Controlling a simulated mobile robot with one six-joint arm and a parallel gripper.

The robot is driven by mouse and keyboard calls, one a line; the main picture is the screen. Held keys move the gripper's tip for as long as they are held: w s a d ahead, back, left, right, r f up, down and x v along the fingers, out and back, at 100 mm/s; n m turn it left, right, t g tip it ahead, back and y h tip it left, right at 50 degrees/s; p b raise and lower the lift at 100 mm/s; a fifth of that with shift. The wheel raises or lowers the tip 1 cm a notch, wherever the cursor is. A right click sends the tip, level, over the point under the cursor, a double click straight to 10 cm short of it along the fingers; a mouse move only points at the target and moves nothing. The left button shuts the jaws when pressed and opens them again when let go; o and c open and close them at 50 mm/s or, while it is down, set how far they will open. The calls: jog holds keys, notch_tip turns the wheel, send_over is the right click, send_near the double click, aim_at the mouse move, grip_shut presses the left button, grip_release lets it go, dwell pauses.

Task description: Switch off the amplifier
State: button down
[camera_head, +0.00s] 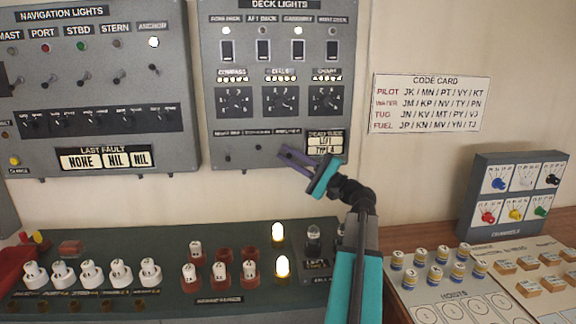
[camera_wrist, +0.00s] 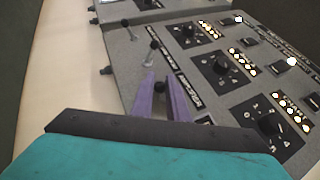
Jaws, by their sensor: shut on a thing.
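The amplifier switch is a small toggle with a dark knob (camera_wrist: 160,87), at the lower edge of the grey deck lights panel (camera_head: 209,90). Its label (camera_wrist: 189,91) appears to read "AMPLIFIER" in the wrist view. My gripper (camera_head: 286,153) has its purple fingers on either side of the knob; in the wrist view the fingertips (camera_wrist: 162,82) are shut on it.
Two similar toggles stand beside it, the near one (camera_head: 258,147) and a farther one (camera_head: 227,157). Rotary knobs (camera_head: 281,101) sit above. A console (camera_head: 150,250) with pegs and lit lamps lies below.

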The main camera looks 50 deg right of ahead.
jog(key=shift+f+n+b, duration=0.35)
jog(key=shift+n+b, duration=0.25)
jog(key=shift+b, duration=0.3)
jog(key=c, duration=2)
grip_release()
jog(key=shift+w+d, duration=0.1)
jog(key=shift+f+b+v, duration=0.2)
jog(key=shift+b+v, duration=0.95)
jog(key=shift+v, duration=5.75)
jog(key=shift+w+r, duration=0.1)
